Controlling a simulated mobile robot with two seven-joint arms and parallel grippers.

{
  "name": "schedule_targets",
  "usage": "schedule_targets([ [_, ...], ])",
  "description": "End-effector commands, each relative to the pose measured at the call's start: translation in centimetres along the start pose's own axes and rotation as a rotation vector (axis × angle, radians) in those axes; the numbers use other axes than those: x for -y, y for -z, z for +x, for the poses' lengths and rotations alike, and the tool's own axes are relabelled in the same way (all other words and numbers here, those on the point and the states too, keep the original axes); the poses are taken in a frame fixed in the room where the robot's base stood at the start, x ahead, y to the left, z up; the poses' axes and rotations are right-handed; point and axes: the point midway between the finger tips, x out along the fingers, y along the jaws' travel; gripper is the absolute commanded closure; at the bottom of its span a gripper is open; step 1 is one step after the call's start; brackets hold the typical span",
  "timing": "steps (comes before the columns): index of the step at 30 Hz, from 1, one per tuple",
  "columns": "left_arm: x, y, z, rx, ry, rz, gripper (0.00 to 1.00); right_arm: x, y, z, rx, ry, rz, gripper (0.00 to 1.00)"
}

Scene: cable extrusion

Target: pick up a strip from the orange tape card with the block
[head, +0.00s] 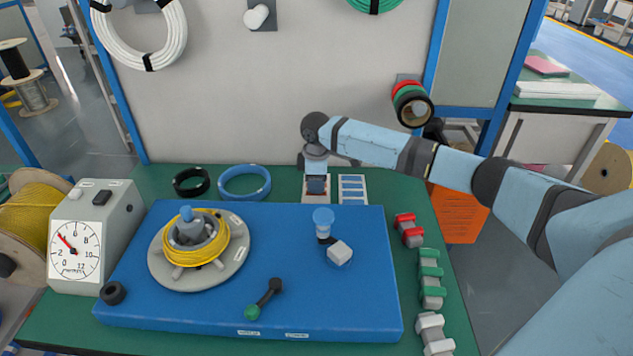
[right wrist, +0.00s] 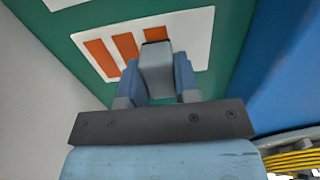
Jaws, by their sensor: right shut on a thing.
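The orange tape card (right wrist: 198,50) is white with orange strips and lies on the green bench in the right wrist view. In the head view this card (head: 308,198) is mostly hidden under my right gripper (head: 316,183). My right gripper is shut on a pale grey block (right wrist: 156,68), held between its blue fingers. The block points down at the card, in front of the rightmost visible orange strip (right wrist: 155,34). Two more strips show left of it. I cannot tell whether the block touches the card. My left gripper is not in view.
A card with blue strips (head: 352,190) lies right beside it. Black (head: 191,182) and blue (head: 244,182) rings lie to the left.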

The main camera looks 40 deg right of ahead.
Motion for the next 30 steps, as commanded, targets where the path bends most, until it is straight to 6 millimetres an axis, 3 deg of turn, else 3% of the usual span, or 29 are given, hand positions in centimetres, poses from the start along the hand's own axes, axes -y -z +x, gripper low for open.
schedule_targets([
  [30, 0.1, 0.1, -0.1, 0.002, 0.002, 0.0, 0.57, 0.0, 0.0, 1.1, 0.0, 0.001, 0.0, 0.92],
])
